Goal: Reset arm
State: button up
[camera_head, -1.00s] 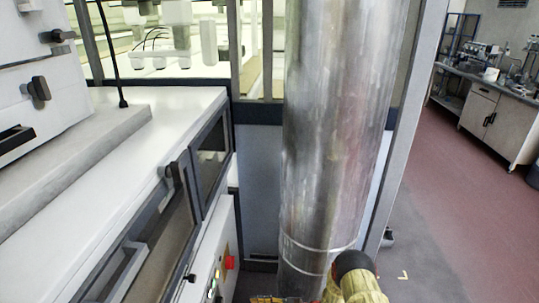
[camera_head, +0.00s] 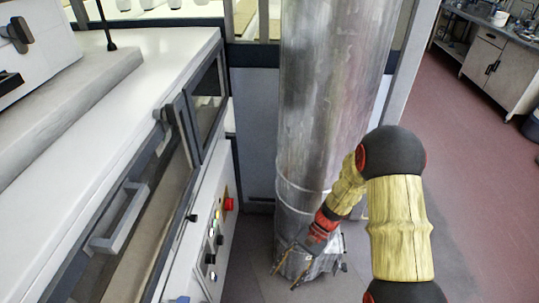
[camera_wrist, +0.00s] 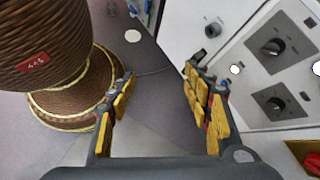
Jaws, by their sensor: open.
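My gripper (camera_head: 292,268) is in the head view low in front of the metal column, at the end of my yellow and black arm. In the wrist view my gripper (camera_wrist: 158,85) has its two yellow-padded fingers spread wide apart, with only floor between them. It is open and empty. The left finger is close in the picture to a brown ribbed cylinder (camera_wrist: 55,40) with a small red label. The right finger overlaps the edge of a white control panel (camera_wrist: 255,75). I cannot tell whether either finger touches anything.
A large metal column (camera_head: 325,110) stands in the middle. A white machine (camera_head: 140,70) with a glass-fronted door, handle and side buttons, including a red one (camera_head: 229,204), fills the left. A lab bench (camera_head: 490,60) is at the far right. Reddish floor (camera_head: 470,180) on the right is clear.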

jog(key=s+d+r+n+t+h, duration=0.2)
jog(key=s+d+r+t, duration=0.1)
jog(key=r, duration=0.9)
jog(key=s+d+r+n+t+h+p, duration=0.1)
jog(key=s+d+r+t, duration=0.3)
jog(key=r, duration=0.8)
jog(key=s+d+r+n+t+h+p, duration=0.1)
jog(key=s+d+r+n+t+h, duration=0.2)
jog(key=r, duration=1)
jog(key=s+d+t+h, duration=0.1)
jog(key=d+t, duration=0.1)
jog(key=d, duration=0.1)
jog(key=shift+s+d, duration=0.15)
jog(key=shift+d, duration=0.05)
